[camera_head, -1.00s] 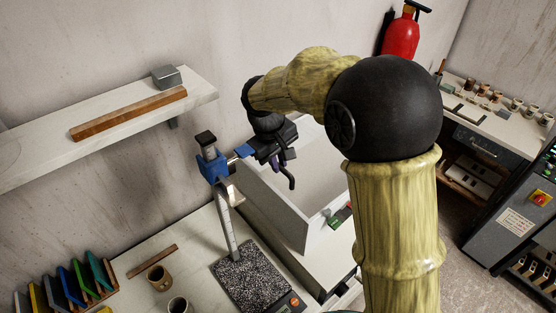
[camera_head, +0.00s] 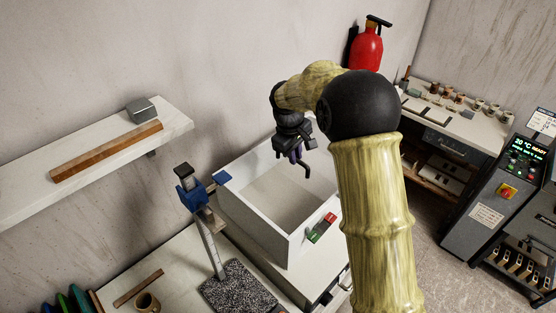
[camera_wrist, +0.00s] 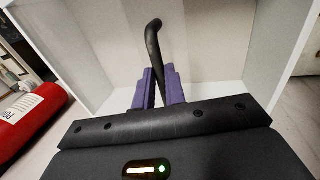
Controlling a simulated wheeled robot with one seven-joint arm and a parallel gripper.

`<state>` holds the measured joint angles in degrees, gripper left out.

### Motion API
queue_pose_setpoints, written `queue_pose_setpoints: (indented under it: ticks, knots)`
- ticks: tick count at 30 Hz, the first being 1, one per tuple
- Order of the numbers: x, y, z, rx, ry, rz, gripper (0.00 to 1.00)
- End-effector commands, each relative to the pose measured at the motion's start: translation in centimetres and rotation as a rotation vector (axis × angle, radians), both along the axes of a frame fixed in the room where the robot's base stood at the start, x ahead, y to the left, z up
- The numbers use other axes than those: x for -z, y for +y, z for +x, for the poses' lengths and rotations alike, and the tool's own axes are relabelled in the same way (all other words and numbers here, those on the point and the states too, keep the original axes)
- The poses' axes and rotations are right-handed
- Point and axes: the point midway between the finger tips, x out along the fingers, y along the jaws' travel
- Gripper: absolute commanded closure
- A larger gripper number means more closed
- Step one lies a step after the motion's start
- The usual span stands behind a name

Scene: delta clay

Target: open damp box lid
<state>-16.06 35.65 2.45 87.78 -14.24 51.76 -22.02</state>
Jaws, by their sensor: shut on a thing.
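The white damp box (camera_head: 262,217) stands on the worktop in the middle of the head view. Its top is open and its pale inside shows; I cannot make out a separate lid. My gripper (camera_head: 295,152) is over the far part of the box, pointing down. In the wrist view its purple fingers (camera_wrist: 160,88) are shut on a thin black bent rod (camera_wrist: 153,40). The rod (camera_head: 307,172) hangs below the fingers in the head view. I cannot tell whether it is joined to anything. White box walls (camera_wrist: 245,40) surround it in the wrist view.
A height gauge (camera_head: 200,200) on a speckled plate (camera_head: 237,290) stands left of the box. A red and green block (camera_head: 321,228) is at the box's right front. A shelf (camera_head: 100,150) is on the left wall. A red fire extinguisher (camera_head: 367,48) hangs behind.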

Motion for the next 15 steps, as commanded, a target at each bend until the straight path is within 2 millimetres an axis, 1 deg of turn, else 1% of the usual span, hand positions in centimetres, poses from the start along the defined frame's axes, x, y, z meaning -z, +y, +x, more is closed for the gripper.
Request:
queue_pose_setpoints:
  ticks: [1, 6, 15]
  knots:
    - [-0.3, -0.6, 0.7, 0.002, -0.003, 0.002, 1.00]
    - [-0.2, -1.5, 1.8, -0.001, -0.004, 0.002, 1.00]
    - [-0.1, -1.5, 2.0, -0.002, -0.005, 0.002, 1.00]
